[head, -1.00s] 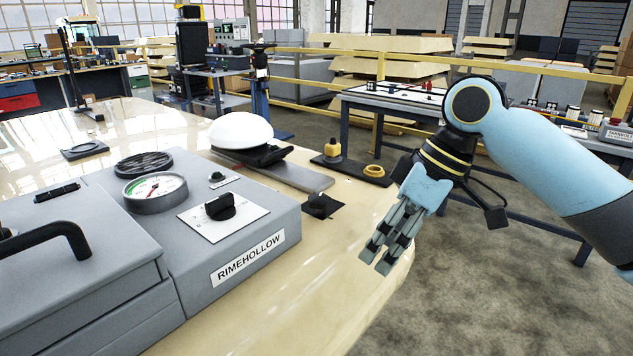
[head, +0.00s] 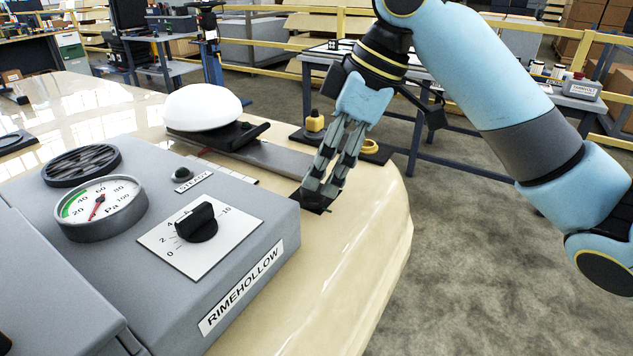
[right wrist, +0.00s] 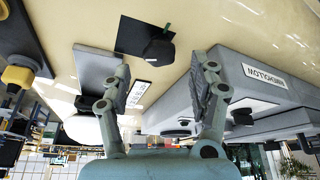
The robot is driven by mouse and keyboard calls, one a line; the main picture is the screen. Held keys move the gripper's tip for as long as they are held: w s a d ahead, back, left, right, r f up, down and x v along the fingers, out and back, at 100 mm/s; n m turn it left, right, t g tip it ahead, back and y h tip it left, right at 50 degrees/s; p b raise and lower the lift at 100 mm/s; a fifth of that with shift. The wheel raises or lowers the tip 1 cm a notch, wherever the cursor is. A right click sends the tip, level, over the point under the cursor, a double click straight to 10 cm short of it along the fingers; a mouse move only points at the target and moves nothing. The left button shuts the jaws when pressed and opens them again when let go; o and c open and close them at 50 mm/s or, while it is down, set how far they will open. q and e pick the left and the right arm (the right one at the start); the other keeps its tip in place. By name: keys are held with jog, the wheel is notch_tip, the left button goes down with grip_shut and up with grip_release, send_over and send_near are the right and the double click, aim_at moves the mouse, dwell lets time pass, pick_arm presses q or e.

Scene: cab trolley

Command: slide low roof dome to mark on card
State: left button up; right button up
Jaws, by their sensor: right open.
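The white low roof dome (head: 203,107) sits on a black slide (head: 228,136) on a grey rail (head: 275,160). The dome also shows in the right wrist view (right wrist: 82,128), beyond the fingers. A pale card (head: 232,171) lies between the rail and the grey box, partly hidden; its mark is too small to make out. My right gripper (head: 322,190) is open and empty, pointing down over the rail's near end beside a black knobbed piece (head: 313,203). In the right wrist view its spread fingers (right wrist: 163,80) are apart from the dome. My left gripper is not in view.
The grey RIMEHOLLOW box (head: 240,240), with a gauge (head: 100,208) and a dial knob (head: 197,222), stands left of my right gripper. A yellow-topped piece (head: 315,121) stands behind it. The cream roof surface (head: 360,240) is clear at the right edge.

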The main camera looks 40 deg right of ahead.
aim_at(319, 188)
jog(key=shift+x, duration=1.7)
jog(key=shift+c, duration=0.3)
jog(key=c, duration=1.1)
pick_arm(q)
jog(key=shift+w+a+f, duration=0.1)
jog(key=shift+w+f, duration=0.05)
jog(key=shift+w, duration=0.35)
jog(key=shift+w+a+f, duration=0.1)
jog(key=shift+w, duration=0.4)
pick_arm(e)
grip_shut()
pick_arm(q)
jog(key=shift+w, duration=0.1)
